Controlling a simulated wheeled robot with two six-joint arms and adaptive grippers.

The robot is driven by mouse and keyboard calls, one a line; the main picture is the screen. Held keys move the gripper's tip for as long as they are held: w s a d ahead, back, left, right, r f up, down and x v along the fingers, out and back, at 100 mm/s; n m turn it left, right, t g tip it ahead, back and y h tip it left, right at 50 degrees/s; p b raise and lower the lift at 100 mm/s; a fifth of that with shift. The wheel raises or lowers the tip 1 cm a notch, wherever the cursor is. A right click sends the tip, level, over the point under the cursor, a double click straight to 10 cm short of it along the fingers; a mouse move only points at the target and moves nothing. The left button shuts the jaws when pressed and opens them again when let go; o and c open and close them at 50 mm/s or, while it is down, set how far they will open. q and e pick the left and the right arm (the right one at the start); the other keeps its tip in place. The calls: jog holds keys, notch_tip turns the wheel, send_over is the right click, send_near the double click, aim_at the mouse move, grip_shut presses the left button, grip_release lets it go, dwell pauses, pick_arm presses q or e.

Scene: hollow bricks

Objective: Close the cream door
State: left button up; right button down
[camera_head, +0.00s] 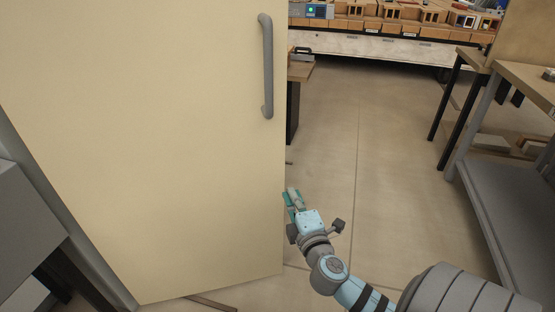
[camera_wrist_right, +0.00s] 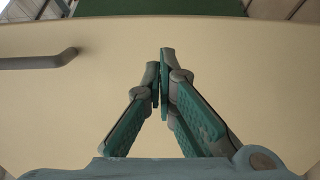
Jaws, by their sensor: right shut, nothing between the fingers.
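The cream door (camera_head: 150,130) stands open and fills the left half of the head view. Its grey vertical handle (camera_head: 268,65) is near its free edge. My right gripper (camera_head: 293,196) is shut and empty beside the door's free edge, below the handle. In the right wrist view the shut fingers (camera_wrist_right: 163,75) point across the door's face (camera_wrist_right: 230,70), and the handle (camera_wrist_right: 40,61) lies to their left. I cannot tell whether the fingertips touch the door. My left gripper is not in view.
A workbench (camera_head: 520,85) with a grey lower shelf (camera_head: 497,200) stands on the right. A long bench with several bricks (camera_head: 400,30) runs along the back. A small table (camera_head: 300,73) is partly hidden behind the door. The floor (camera_head: 370,140) between them is clear.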

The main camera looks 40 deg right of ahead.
aim_at(276, 157)
jog(key=b+x, duration=0.1)
jog(key=x, duration=0.7)
jog(key=b+x, duration=0.1)
jog(key=x, duration=0.4)
jog(key=shift+r+b, duration=0.3)
jog(key=shift+w+d, duration=0.15)
jog(key=shift+w, duration=0.25)
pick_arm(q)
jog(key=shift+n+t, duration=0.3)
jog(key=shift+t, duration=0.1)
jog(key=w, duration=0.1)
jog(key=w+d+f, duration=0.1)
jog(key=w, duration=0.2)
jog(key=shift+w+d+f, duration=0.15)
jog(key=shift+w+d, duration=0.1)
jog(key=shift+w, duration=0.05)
pick_arm(e)
jog(key=shift+r, duration=0.1)
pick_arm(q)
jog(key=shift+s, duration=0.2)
